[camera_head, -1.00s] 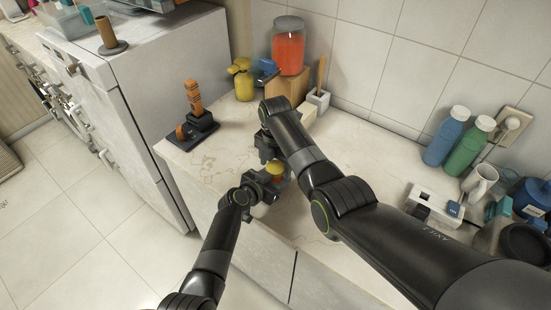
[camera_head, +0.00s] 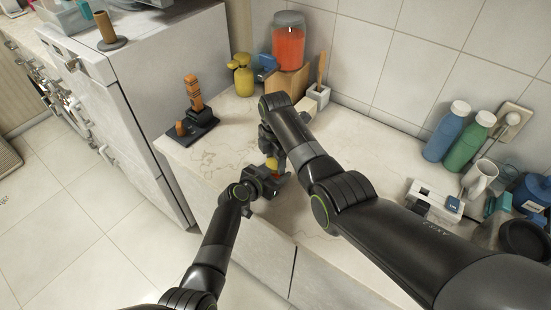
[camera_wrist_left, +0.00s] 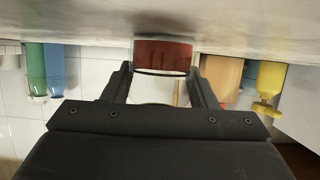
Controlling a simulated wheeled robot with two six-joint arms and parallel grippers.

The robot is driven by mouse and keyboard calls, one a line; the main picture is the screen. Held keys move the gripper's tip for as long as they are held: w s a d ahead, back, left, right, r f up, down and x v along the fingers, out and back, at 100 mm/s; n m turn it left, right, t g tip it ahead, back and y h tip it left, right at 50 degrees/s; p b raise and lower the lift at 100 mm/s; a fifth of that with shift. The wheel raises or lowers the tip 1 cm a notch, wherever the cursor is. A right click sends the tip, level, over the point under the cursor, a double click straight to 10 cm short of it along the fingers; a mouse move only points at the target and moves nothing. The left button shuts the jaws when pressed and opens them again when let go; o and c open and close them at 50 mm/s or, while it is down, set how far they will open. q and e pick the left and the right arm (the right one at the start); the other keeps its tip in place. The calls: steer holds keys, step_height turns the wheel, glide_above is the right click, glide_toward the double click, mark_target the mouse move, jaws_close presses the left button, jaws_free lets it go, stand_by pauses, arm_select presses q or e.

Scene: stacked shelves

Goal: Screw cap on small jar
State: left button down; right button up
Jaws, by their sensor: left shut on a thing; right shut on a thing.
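The small jar (camera_wrist_left: 162,55) shows in the left wrist view, which is upside down. It has dark red contents and a clear glass part, and it stands at the counter surface. My left gripper (camera_wrist_left: 163,88) is shut on the clear part, one finger on each side. In the head view my left gripper (camera_head: 270,184) is at the counter's front edge, with a little of the red showing. A yellow cap (camera_head: 271,164) is above it, between the fingers of my right gripper (camera_head: 272,153). Whether the cap touches the jar rim is hidden by the grippers.
Behind the arms stand a yellow dispenser (camera_head: 243,78), a large jar with orange-red contents (camera_head: 289,45) and a utensil pot (camera_head: 318,94). An orange stacked piece (camera_head: 194,93) stands left. Blue (camera_head: 447,131) and green (camera_head: 470,143) bottles stand right.

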steer(key=m, duration=0.5)
steer(key=o, duration=1.1)
steer(key=shift+r, duration=2.3)
steer(key=shift+c, duration=0.4)
